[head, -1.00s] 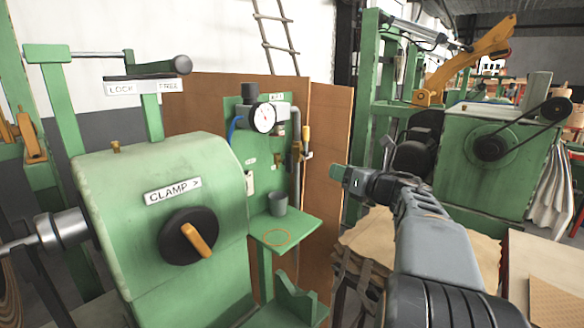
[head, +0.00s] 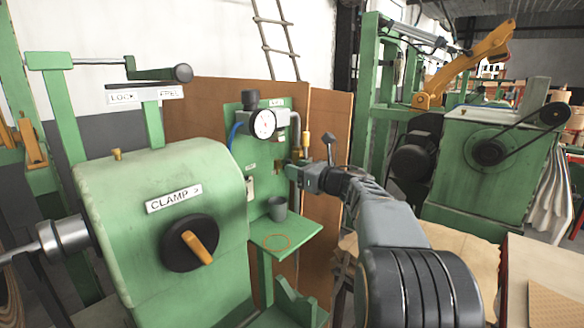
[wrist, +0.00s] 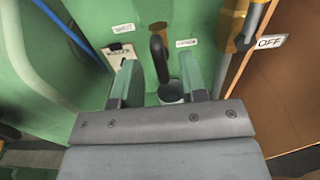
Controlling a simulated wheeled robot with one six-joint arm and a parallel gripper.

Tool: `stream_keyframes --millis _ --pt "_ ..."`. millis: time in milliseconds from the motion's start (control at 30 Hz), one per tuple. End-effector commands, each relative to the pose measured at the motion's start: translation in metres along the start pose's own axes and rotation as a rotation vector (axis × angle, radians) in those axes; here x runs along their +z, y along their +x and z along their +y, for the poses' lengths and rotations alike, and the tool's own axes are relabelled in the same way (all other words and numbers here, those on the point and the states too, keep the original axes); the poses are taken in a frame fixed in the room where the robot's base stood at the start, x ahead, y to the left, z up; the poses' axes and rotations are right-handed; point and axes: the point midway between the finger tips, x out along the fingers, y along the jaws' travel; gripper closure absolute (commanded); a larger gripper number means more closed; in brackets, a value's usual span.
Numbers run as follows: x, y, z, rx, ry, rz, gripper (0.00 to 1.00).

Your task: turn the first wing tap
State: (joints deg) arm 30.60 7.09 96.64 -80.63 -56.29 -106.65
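My gripper (head: 296,170) is in front of the green panel (head: 245,145), below and right of the round gauge. In the wrist view its two green fingers (wrist: 158,90) are apart and nothing is clamped between them. A black upright handle (wrist: 157,55) shows in the gap between the fingers, with a small brown fitting (wrist: 157,28) above it. It looks like a tap wing, but I cannot tell for sure, nor whether a finger touches it. A yellow-handled valve (wrist: 243,40) is right of the fingers, near an "OFF" label (wrist: 270,42).
A grey cup (head: 277,208) stands on the green shelf (head: 300,235) below my gripper. The gauge (head: 263,122) and a blue hose (head: 235,132) are on the panel. The clamp housing (head: 150,210) with its orange-handled knob (head: 190,240) is at left. A brown board (head: 327,125) stands at right.

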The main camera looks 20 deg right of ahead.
Motion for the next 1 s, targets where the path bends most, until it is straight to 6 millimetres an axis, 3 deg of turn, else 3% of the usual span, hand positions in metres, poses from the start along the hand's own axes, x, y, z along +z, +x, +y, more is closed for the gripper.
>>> stream_keyframes --millis 200,567,1000 --pt "0.000 0.017 0.000 0.001 0.001 0.000 0.61" --pt "0.000 0.021 0.000 0.000 0.001 0.000 0.61" --pt "0.000 0.020 0.000 -0.001 0.001 0.000 1.00"
